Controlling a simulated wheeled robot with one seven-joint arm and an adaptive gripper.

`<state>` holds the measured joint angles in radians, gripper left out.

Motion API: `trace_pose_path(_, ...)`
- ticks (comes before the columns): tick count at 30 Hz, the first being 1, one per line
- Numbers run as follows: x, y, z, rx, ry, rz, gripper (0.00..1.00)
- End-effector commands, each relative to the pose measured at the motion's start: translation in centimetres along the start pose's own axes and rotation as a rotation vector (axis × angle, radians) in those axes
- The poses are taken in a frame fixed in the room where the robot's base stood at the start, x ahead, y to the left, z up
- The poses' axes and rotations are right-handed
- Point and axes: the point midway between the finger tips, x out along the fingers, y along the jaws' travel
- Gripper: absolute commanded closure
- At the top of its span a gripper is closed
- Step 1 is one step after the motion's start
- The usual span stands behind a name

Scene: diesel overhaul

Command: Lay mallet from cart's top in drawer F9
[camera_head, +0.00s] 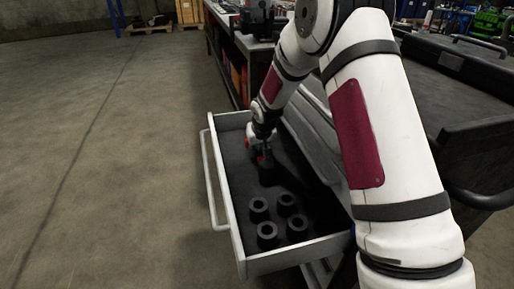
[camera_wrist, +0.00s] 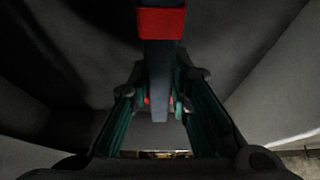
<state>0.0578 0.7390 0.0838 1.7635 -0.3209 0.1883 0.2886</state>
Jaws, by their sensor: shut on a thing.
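The open drawer (camera_head: 229,222) has light grey walls and a dark floor. My gripper (camera_head: 261,152) reaches down into its far part. In the wrist view my gripper (camera_wrist: 158,103) is shut on the dark handle of the mallet (camera_wrist: 161,75), which has a red end at the top of the picture. In the head view a small red part shows at the fingertips, and the rest of the mallet is mostly hidden or too dark to make out. I cannot tell whether the mallet touches the drawer floor. No drawer label is readable.
Several black hollow cylinders (camera_head: 267,235) stand in the near part of the drawer. The dark cart top (camera_head: 440,85) is at the right, behind my arm. A workbench (camera_head: 240,55) stands beyond the drawer. The concrete floor at the left is clear.

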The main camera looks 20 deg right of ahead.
Motion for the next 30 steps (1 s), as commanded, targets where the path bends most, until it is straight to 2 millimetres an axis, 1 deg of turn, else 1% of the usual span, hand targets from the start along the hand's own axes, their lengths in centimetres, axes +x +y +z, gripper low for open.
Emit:
trace_pose_path(3,0.4,0.0,0.1,0.0,0.001,0.0,1.0)
trace_pose_path(4,0.3,0.0,0.1,0.0,0.001,0.0,0.75)
trace_pose_path(5,0.3,0.0,0.1,0.0,0.001,0.0,0.69)
trace_pose_path(6,0.3,0.0,0.1,0.0,0.001,0.0,0.59)
trace_pose_path(15,0.3,0.0,0.2,0.0,-0.001,0.0,0.59)
trace_pose_path(19,-0.5,0.0,0.2,0.0,-0.001,0.0,0.59)
trace_pose_path(23,-2.5,0.0,0.1,0.001,0.002,0.0,0.59)
trace_pose_path(30,-7.5,0.0,0.1,0.0,0.003,0.0,0.59)
